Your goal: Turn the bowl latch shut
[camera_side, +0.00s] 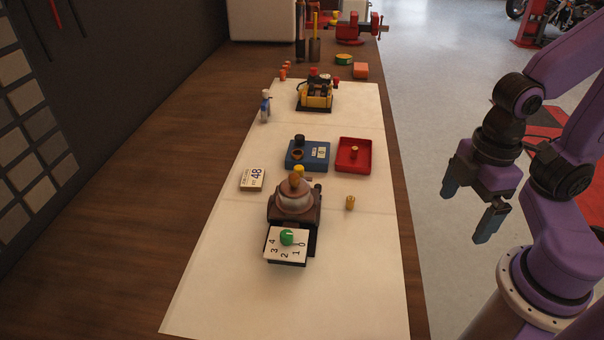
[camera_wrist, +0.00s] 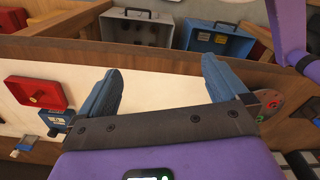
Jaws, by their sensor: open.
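A device with a rounded metallic bowl (camera_side: 294,196) and a brown knob on top stands on the pale mat. A white dial plate (camera_side: 286,245) with a green knob and the numbers 0 to 4 is at its front. I cannot make out which part is the bowl latch, or its position. My gripper (camera_side: 469,208) is open and empty, right of the bench and well apart from the device. Its two blue fingers also show spread in the wrist view (camera_wrist: 165,80). The bowl device is not clearly seen there.
A blue block (camera_side: 307,156), a red tray (camera_side: 354,155), a small brass piece (camera_side: 350,203) and a card marked 48 (camera_side: 253,180) lie around the device. A yellow machine (camera_side: 317,94) stands behind. The mat's front is clear.

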